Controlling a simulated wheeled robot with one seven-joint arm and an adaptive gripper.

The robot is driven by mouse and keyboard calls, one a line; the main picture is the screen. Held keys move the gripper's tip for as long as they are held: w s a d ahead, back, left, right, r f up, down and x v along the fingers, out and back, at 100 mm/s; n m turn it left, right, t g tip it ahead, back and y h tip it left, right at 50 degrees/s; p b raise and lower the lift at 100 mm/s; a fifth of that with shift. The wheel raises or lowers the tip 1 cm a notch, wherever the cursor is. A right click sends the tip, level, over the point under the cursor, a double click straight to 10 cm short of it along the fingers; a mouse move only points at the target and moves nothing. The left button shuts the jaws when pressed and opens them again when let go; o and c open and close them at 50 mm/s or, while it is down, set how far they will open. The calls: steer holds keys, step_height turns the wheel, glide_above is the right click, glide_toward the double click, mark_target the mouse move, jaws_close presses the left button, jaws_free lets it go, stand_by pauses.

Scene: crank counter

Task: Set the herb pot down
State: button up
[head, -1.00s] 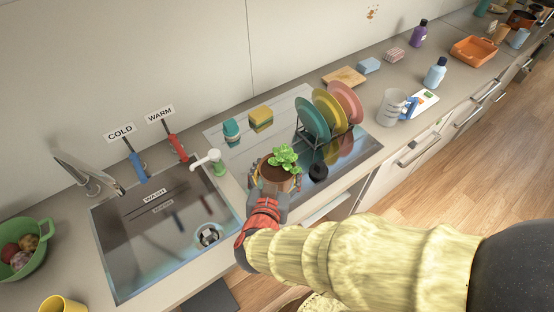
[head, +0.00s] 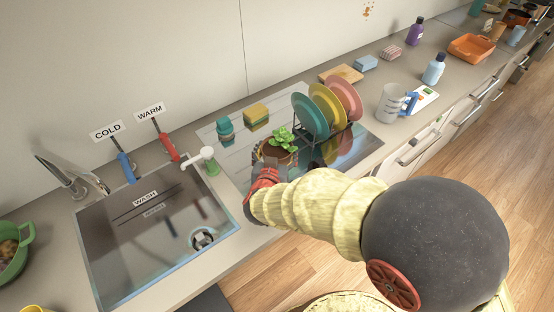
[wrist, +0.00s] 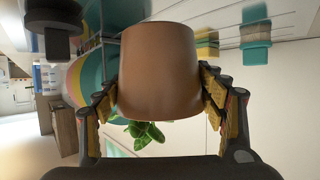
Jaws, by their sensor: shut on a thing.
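The herb pot is a brown pot (head: 279,155) with a leafy green plant (head: 284,137). It is over the metal draining board (head: 237,152), right of the sink and in front of the dish rack. My gripper (head: 272,160) has a finger on each side of the pot. In the wrist view the pot (wrist: 158,75) fills the middle between the yellow-padded fingers (wrist: 160,98), and leaves show below it. The pot's underside and any gap to the board are hidden, so I cannot tell whether it touches.
Colored plates (head: 327,108) stand in the rack close behind the pot. A sponge (head: 256,113) and a teal item (head: 225,128) lie at the back of the board. The sink (head: 150,235) and its white-topped green dispenser (head: 210,165) are left.

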steer(key=shift+w+f+b, duration=0.1)
steer(key=shift+f+b, duration=0.65)
steer(key=shift+f, duration=0.8)
steer(key=shift+f, duration=0.15)
steer(key=o, duration=1.5)
